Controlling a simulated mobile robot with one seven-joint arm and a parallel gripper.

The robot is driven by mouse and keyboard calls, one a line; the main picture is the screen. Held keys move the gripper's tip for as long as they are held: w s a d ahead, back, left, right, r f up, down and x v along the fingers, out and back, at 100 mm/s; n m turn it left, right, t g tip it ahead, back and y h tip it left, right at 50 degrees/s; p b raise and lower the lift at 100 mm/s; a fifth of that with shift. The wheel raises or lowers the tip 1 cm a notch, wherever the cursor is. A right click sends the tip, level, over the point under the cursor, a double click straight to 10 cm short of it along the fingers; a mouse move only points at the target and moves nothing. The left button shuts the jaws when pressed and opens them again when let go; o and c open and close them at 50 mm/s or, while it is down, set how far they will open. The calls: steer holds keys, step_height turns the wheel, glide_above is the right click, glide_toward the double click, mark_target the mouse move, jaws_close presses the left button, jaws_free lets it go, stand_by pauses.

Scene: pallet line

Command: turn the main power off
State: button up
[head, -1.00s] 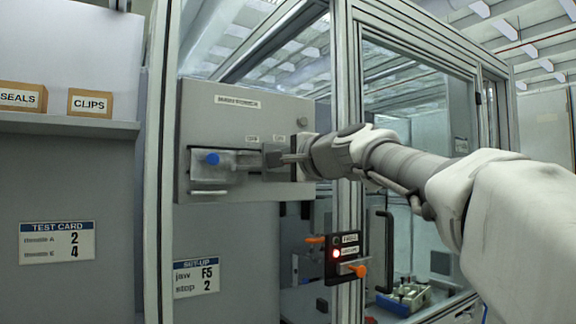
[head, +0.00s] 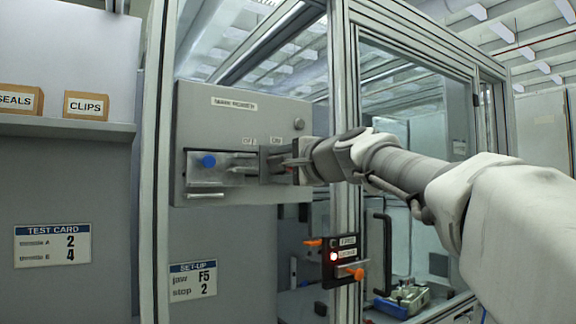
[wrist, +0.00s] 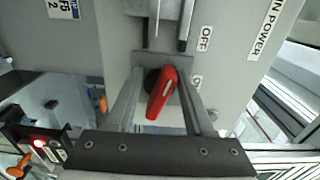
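A grey main power box (head: 225,125) is fixed to the cell frame, with OFF and ON labels on its front. A red handle (wrist: 162,94) on a dark round base shows in the wrist view, tilted slightly. My gripper (wrist: 160,75) has one finger on each side of the handle, with visible gaps, so it is open around it. In the head view my gripper (head: 268,164) is at the box front, below the ON label, and hides nearly all of the handle.
A small panel (head: 341,258) with a lit red lamp and orange levers is below my arm. The glazed cell's frame post (head: 343,100) stands close behind my wrist. A shelf (head: 60,127) with SEALS and CLIPS boxes is at left.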

steer(key=shift+s+a, duration=0.15)
steer(key=b+v, duration=0.1)
steer(key=v, duration=1.6)
steer(key=shift+s, duration=0.1)
